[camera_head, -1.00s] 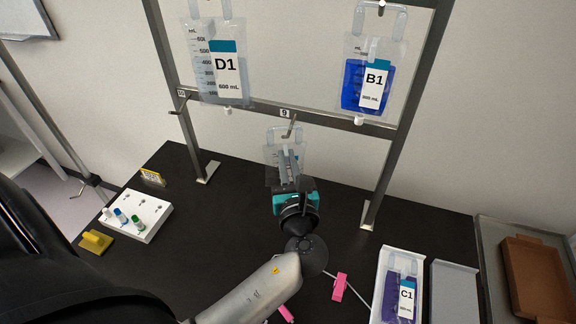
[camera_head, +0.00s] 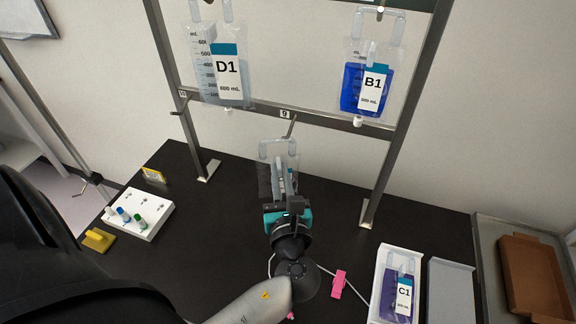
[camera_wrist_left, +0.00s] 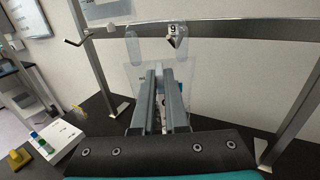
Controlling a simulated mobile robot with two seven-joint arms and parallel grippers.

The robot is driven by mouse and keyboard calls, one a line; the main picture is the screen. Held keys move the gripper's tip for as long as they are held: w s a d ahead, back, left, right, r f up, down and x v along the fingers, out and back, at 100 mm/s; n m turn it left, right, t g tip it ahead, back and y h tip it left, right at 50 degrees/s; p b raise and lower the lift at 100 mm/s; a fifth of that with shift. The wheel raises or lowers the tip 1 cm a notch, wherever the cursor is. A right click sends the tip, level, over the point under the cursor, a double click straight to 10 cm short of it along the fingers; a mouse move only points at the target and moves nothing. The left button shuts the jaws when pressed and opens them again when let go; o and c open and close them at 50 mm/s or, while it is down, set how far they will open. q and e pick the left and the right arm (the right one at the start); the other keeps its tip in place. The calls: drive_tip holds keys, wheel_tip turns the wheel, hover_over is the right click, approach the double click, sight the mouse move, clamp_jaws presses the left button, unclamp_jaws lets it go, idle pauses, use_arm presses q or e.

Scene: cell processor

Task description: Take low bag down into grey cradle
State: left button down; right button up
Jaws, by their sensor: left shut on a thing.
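The low bag (camera_head: 265,180), clear and pale, is upright in my left gripper (camera_head: 284,190). The gripper is shut on it, and its fingers cover most of the bag's middle and label. The bag's top loops show just below and in front of the hook marked 9 (camera_head: 291,127); they look clear of it, though the overlap is hard to judge. The wrist view also shows the bag (camera_wrist_left: 135,75) behind the shut fingers (camera_wrist_left: 160,85). The grey cradle (camera_head: 452,290) lies empty at the lower right, apart from the gripper. My right gripper is not in view.
Bags D1 (camera_head: 228,75) and B1 (camera_head: 373,85) hang on the upper rail. Bag C1 (camera_head: 400,290) lies in a white cradle (camera_head: 384,262) left of the grey one. A pink clamp (camera_head: 338,284), a tube, and a white vial block (camera_head: 146,215) are on the dark table.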

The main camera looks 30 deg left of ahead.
use_arm(q)
drive_tip(key=shift+s+d, duration=0.25)
drive_tip(key=shift+s, duration=0.75)
drive_tip(key=shift+s+d, duration=0.2)
drive_tip(key=shift+s, duration=0.75)
